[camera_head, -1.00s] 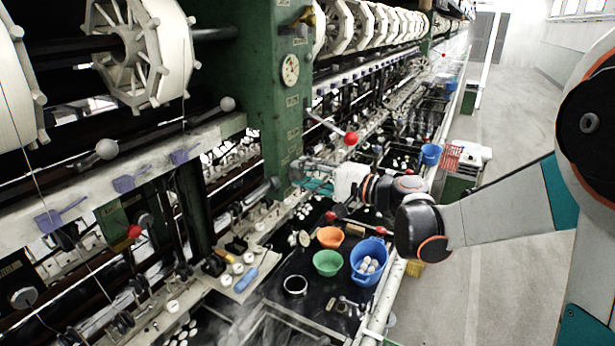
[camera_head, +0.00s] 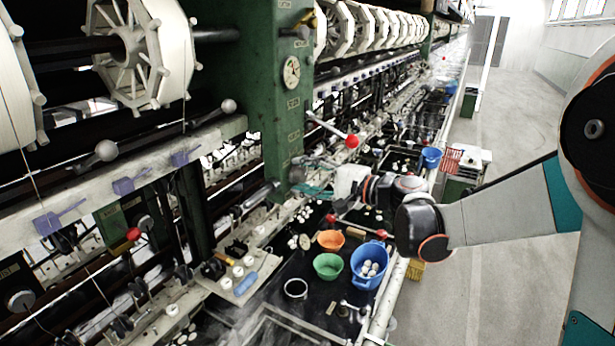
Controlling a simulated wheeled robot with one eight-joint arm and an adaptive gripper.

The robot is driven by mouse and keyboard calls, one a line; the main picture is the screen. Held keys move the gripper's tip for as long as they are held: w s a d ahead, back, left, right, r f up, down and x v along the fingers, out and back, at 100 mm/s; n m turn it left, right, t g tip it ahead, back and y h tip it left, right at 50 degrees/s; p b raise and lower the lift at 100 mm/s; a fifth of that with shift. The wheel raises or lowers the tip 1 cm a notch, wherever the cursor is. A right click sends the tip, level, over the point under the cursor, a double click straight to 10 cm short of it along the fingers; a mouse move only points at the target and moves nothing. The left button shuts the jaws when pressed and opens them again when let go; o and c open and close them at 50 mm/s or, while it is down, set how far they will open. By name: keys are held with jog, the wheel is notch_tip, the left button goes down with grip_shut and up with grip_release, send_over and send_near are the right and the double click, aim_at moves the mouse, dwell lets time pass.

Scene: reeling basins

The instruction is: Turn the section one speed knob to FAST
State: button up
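A green machine column (camera_head: 258,75) stands left of centre in the head view. A round pale dial (camera_head: 291,72) with dark markings is on its face, and a yellow-handled part (camera_head: 306,20) is near its top. I cannot tell for sure which is the section one speed knob, and no FAST lettering is readable. My gripper (camera_head: 303,176) is low beside the column's right edge, well below the dial, pointing left. Its fingers are small and blend with the machine parts behind, so I cannot tell whether they are open or touching anything.
A lever with a red ball (camera_head: 352,141) juts out above my gripper. Blue (camera_head: 382,252), green (camera_head: 328,265) and orange (camera_head: 331,239) basins sit below my wrist. Large white reels (camera_head: 145,55) are at upper left. The aisle floor (camera_head: 500,290) at right is clear.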

jog(key=shift+s+d, duration=0.15)
jog(key=f+v, duration=0.1)
jog(key=v, duration=1)
jog(key=shift+s+d+r, duration=0.25)
jog(key=shift+s+r, duration=0.05)
jog(key=shift+r, duration=0.15)
jog(key=shift+f, duration=0.1)
jog(key=s+a+f+n+g+h+b, duration=0.1)
jog(key=s+a+f+g+h+b, duration=0.1)
jog(key=s+a+f+b, duration=0.3)
jog(key=s+a+f+n+g+h+b, duration=0.1)
jog(key=s+a+f+h+b, duration=0.15)
jog(key=f, duration=0.55)
jog(key=s+d+f+n+h+b, duration=0.3)
jog(key=s+d+f+h, duration=0.1)
jog(key=s, duration=0.4)
jog(key=s+d+f+n+h+b, duration=0.4)
jog(key=s+d+f+h, duration=0.1)
jog(key=s+d+f, duration=0.2)
jog(key=shift+s+d+f+n, duration=0.3)
jog(key=shift+s+d+f, duration=0.05)
jog(key=shift+s+d, duration=0.35)
